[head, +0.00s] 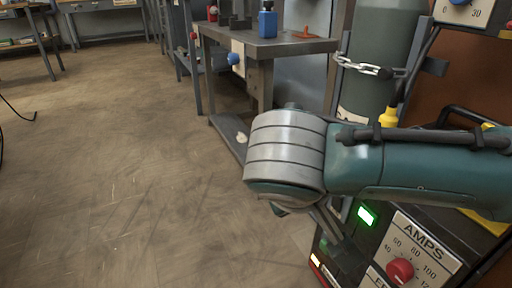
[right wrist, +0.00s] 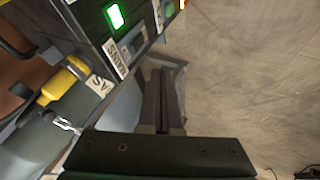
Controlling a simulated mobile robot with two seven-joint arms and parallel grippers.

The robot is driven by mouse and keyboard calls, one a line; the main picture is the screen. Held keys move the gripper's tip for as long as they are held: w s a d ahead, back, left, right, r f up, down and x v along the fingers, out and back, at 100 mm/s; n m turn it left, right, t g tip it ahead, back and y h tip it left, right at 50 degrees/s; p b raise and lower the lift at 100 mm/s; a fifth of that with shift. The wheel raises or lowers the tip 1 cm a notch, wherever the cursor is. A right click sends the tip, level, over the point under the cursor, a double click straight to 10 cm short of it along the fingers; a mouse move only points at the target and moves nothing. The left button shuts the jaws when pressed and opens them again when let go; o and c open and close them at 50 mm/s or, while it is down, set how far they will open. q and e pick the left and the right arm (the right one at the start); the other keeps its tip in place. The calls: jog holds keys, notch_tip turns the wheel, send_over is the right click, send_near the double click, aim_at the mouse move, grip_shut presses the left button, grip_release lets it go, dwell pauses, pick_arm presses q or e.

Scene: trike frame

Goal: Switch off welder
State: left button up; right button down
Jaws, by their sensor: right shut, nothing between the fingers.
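The welder (head: 350,262) stands at the lower right of the head view, with a lit green display (head: 366,215), an AMPS dial with a red knob (head: 400,271) and a small lit orange-red element (head: 316,260) low on its front. In the right wrist view the welder (right wrist: 88,28) fills the upper left, with the green display (right wrist: 115,16), a green round element (right wrist: 170,9) and a red glow at the top edge. My right gripper (head: 332,230) is shut and empty in front of the welder's panel; its fingers (right wrist: 162,75) show in the right wrist view. Contact cannot be told. My left gripper is out of view.
A grey gas cylinder (head: 384,50) with a chain (head: 362,66) stands behind my right arm. A metal workbench (head: 285,46) carrying a blue bottle (head: 267,20) stands at the back. The floor (head: 120,180) at left is largely clear.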

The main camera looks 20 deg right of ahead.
pick_arm(q)
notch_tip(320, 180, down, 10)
jog(key=b, duration=1)
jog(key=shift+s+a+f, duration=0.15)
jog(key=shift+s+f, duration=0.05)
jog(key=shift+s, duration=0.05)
pick_arm(e)
jog(key=w+d+f, duration=0.4)
jog(key=d+f, duration=0.3)
jog(key=d, duration=0.1)
jog(key=shift+d+f, duration=0.15)
jog(key=shift+d, duration=0.05)
jog(key=shift+w, duration=0.1)
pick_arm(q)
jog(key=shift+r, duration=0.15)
